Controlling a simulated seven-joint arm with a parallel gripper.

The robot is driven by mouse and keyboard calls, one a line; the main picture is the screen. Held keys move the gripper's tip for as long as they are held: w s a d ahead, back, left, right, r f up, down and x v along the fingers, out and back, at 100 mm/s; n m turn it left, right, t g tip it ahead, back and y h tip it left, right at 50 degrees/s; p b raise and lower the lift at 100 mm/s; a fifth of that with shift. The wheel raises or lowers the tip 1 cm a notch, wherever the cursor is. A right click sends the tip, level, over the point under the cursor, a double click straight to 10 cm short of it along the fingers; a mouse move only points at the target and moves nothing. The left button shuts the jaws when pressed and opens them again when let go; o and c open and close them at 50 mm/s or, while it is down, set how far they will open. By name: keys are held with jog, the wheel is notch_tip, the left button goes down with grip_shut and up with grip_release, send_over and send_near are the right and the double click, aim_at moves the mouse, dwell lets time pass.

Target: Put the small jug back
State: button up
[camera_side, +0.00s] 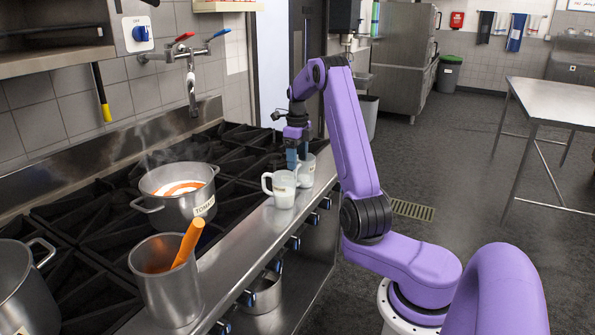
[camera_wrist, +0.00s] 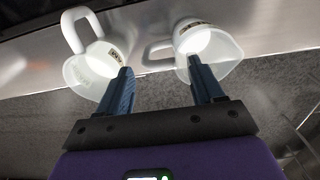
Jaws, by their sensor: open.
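Two white, milky-looking jugs with handles and small labels stand side by side on the steel ledge along the stove's front. In the side view, the nearer jug (camera_side: 283,189) shows clearly, and the farther jug (camera_side: 307,172) is partly hidden by my gripper (camera_side: 298,160). The wrist view shows a left jug (camera_wrist: 92,62) and a right jug (camera_wrist: 207,43). I cannot read the labels or tell which is the small jug. My gripper (camera_wrist: 160,78) is open, with one blue finger overlapping each jug in the wrist view. No jug is clearly between the fingers.
A steaming labelled pot (camera_side: 177,207) with orange-and-white contents sits on the black burner grates. A steel container (camera_side: 168,292) with an orange handle stands nearer, beside another pot (camera_side: 22,290). The ledge (camera_side: 245,237) is narrow, with knobs below. Floor is open to the right.

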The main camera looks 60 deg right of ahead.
notch_tip(320, 180, up, 4)
jog(key=shift+r, duration=0.1)
jog(key=shift+w+a+r, duration=0.1)
jog(key=shift+r, duration=0.4)
jog(key=w+a+n, duration=0.1)
jog(key=a+n, duration=0.1)
jog(key=a, duration=0.1)
jog(key=w+a+n, duration=0.1)
jog(key=a+n, duration=0.1)
jog(key=a, duration=0.1)
jog(key=w+a+r+n, duration=0.1)
jog(key=w+a+n, duration=0.1)
jog(key=a, duration=0.1)
jog(key=shift+n, duration=0.3)
jog(key=s+a+n, duration=0.4)
jog(key=a+n, duration=0.6)
jog(key=a, duration=0.3)
jog(key=s+a+n, duration=0.4)
jog(key=a+n, duration=0.6)
jog(key=a, duration=0.2)
jog(key=s+a+f+n, duration=0.1)
jog(key=s+a+n, duration=0.1)
jog(key=s+n, duration=0.9)
jog(key=s+a+f+n, duration=0.2)
jog(key=s+a+n, duration=0.1)
jog(key=s+n, duration=0.8)
jog(key=shift+s+f, duration=0.25)
jog(key=shift+s, duration=0.75)
